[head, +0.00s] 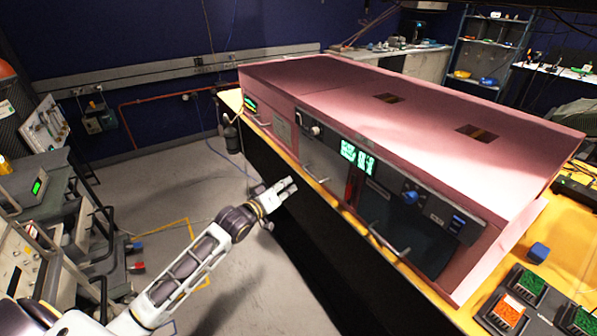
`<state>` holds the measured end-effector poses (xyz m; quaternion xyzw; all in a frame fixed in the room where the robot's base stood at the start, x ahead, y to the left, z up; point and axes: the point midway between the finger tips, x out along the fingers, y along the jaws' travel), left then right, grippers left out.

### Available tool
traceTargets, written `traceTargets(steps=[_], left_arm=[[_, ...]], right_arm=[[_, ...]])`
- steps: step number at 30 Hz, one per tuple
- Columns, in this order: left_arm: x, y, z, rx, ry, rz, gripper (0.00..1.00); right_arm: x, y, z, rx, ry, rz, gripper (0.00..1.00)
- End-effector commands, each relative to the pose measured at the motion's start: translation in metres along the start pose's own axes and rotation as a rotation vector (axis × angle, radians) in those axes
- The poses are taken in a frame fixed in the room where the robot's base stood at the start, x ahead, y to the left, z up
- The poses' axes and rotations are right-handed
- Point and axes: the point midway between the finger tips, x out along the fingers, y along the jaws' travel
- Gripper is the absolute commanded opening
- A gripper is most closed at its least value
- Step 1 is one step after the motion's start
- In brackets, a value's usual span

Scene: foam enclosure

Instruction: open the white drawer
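A long pink enclosure (400,110) stands on an orange-topped bench. Its front has a pale, pinkish panel with a bar handle (315,173) near the middle. A dark panel to the right has another bar handle (389,244), and a smaller handle (257,120) is at the far left end. No front looks plainly white under this light; all look closed. My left gripper (287,187) is in front of the bench, left of and a little below the middle handle, apart from it and holding nothing visible. Its finger gap is too small to judge. My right gripper is out of view.
The bench's orange edge (431,292) runs below the enclosure front. Trays of green and orange parts (509,311) and a blue block (539,252) lie at the right. Equipment (35,185) stands at the left. The grey floor between is mostly clear.

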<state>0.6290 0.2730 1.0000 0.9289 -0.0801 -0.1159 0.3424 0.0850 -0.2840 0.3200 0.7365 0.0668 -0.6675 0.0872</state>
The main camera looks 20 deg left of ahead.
Motion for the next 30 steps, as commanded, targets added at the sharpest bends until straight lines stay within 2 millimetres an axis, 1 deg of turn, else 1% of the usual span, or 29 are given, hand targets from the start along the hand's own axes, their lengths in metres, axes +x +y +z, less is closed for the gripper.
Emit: traceTargets(steps=[1, 2, 5, 12, 18, 24, 30], left_arm=[[-0.002, 0.009, -0.002, -0.054, -0.001, 0.013, 0.19], [-0.004, 0.014, -0.003, -0.089, -0.003, 0.02, 0.19], [-0.006, 0.023, -0.003, -0.206, -0.012, 0.027, 0.19], [-0.006, 0.02, 0.003, -0.48, -0.037, 0.003, 0.19], [-0.006, 0.017, 0.005, -0.666, -0.042, -0.014, 0.19], [-0.006, 0.017, 0.005, -0.756, -0.042, -0.017, 0.19], [-0.006, 0.017, 0.005, -0.765, -0.041, -0.017, 0.19]], right_arm=[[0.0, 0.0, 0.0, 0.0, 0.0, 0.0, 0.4], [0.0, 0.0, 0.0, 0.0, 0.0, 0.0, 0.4], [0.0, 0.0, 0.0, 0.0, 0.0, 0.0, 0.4], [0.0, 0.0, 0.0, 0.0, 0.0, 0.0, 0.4], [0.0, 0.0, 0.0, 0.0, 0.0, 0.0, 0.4], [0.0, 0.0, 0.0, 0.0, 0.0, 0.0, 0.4], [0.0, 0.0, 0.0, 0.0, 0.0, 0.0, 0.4]])
